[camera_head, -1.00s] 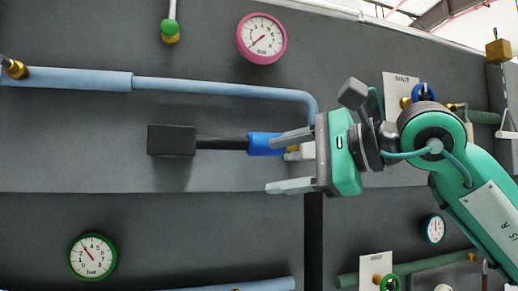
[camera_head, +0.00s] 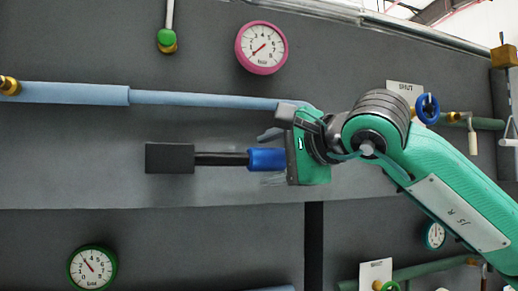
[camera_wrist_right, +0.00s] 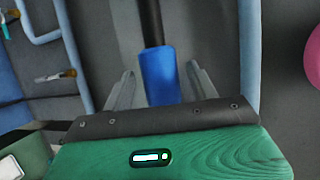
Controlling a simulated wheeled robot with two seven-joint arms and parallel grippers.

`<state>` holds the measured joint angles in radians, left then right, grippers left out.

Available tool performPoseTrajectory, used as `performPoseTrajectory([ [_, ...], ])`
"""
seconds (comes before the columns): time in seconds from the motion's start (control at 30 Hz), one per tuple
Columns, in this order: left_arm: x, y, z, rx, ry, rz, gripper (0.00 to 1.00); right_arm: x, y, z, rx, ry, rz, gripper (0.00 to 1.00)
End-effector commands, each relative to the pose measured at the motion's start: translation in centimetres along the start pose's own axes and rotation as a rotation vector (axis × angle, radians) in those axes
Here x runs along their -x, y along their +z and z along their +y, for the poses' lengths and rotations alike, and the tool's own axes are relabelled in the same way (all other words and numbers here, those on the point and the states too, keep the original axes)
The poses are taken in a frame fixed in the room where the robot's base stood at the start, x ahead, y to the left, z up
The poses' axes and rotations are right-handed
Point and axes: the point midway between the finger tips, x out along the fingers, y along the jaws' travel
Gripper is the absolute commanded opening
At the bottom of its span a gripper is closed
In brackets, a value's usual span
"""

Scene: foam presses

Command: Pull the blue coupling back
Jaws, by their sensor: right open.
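The blue coupling (camera_head: 266,159) is a short blue sleeve at the right end of a black rod (camera_head: 220,159), which runs left to a dark block (camera_head: 170,158). My right gripper (camera_head: 270,158) is open, with its fingers either side of the coupling; one finger shows above it and one faintly below. In the right wrist view the coupling (camera_wrist_right: 160,76) stands between the two grey fingers, with a visible gap on each side. The coupling's rear end is hidden behind the gripper body. My left gripper is not in view.
A light-blue pipe (camera_head: 200,99) runs just above the gripper. A pink gauge (camera_head: 262,47) is above, and a green gauge (camera_head: 92,268) is lower left. A blue valve wheel (camera_head: 428,109) is by a white sign behind my right arm.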

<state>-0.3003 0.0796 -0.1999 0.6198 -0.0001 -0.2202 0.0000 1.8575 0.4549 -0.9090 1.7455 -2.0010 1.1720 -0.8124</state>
Motion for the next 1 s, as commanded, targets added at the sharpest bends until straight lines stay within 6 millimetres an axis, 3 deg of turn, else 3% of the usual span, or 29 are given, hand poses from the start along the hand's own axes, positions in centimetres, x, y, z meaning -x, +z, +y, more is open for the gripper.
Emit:
performPoseTrajectory([
  [0.23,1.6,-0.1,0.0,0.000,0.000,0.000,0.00,-3.0,0.1,-0.2,-0.001,0.000,-0.002,0.59],
  [0.6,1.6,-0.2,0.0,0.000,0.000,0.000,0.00,-3.5,0.0,0.0,0.000,-0.001,-0.001,0.59],
  [0.9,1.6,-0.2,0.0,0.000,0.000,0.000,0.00,-3.5,0.0,0.1,0.000,0.000,-0.001,0.00],
  [1.0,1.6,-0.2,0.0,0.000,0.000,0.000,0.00,-3.6,0.1,0.1,0.000,0.000,-0.001,0.00],
])
